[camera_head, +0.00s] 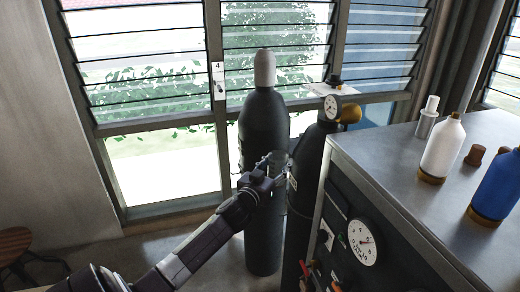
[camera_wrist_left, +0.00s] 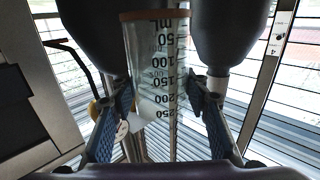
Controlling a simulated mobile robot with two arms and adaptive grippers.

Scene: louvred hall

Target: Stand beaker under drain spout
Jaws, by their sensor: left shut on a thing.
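A clear beaker (camera_wrist_left: 150,70) with black volume marks and a brown rim or base stands between the fingers of my left gripper (camera_wrist_left: 160,98) in the left wrist view. The gripper is shut on it. In the head view my left gripper (camera_head: 276,172) holds the beaker (camera_head: 277,158), small and see-through, in front of the dark gas cylinders, left of the steel-topped cabinet (camera_head: 375,150). I cannot make out a drain spout for sure; red and black fittings (camera_head: 308,272) show low on the cabinet's front. My right gripper is not in view.
A tall dark cylinder (camera_head: 263,125) and a second one (camera_head: 306,165) with a gauge (camera_head: 332,107) stand close by the gripper. A white bottle (camera_head: 443,150) and a blue bottle (camera_head: 497,188) stand on the cabinet. A round stool (camera_head: 14,245) is at lower left.

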